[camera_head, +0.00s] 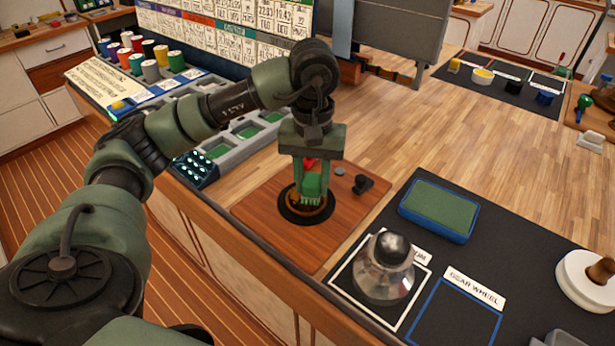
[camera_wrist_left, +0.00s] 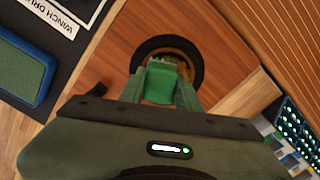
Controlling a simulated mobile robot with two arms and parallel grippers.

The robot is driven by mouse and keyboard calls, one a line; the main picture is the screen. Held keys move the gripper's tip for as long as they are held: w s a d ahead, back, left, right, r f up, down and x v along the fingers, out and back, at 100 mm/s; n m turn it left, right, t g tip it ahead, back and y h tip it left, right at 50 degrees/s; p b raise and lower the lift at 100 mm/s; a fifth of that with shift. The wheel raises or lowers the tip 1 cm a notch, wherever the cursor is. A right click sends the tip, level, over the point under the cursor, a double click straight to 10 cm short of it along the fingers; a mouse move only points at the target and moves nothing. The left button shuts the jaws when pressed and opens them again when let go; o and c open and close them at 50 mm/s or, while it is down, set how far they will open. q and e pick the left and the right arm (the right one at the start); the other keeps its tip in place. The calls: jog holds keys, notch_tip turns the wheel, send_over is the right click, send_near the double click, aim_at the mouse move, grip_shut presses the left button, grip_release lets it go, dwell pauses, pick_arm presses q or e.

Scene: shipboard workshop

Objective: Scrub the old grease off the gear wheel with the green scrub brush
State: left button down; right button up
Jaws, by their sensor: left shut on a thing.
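My left gripper (camera_head: 311,180) points straight down and is shut on the green scrub brush (camera_head: 314,187). The brush also shows between the fingers in the left wrist view (camera_wrist_left: 161,82). Its bristles are down at the gear wheel (camera_head: 295,198), a brownish-gold wheel lying on a black round pad (camera_head: 289,217) on a reddish wooden board (camera_head: 262,222). The wheel also shows in the left wrist view (camera_wrist_left: 178,56). The brush and fingers hide much of the wheel, so I cannot tell how much grease is on it. My right gripper is not in view.
A dark mat (camera_head: 420,217) to the right carries a green-and-blue pad (camera_head: 438,209), a shiny metal drum (camera_head: 385,268) and an empty blue-outlined space labelled GEAR WHEEL (camera_head: 455,318). A small black knob (camera_head: 364,184) stands on the board. Trays and colored cups are at the left.

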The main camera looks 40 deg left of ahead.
pick_arm(q)
jog(key=shift+w+a+b, duration=0.15)
jog(key=shift+a+b, duration=0.25)
jog(key=shift+a, duration=1.1)
jog(key=shift+d+f, duration=0.1)
jog(key=shift+d, duration=1.4)
jog(key=shift+a, duration=0.65)
jog(key=shift+a+b, duration=0.45)
jog(key=shift+a, duration=0.4)
jog(key=shift+d, duration=1.5)
jog(key=shift+a+b, duration=0.55)
jog(key=shift+a, duration=0.85)
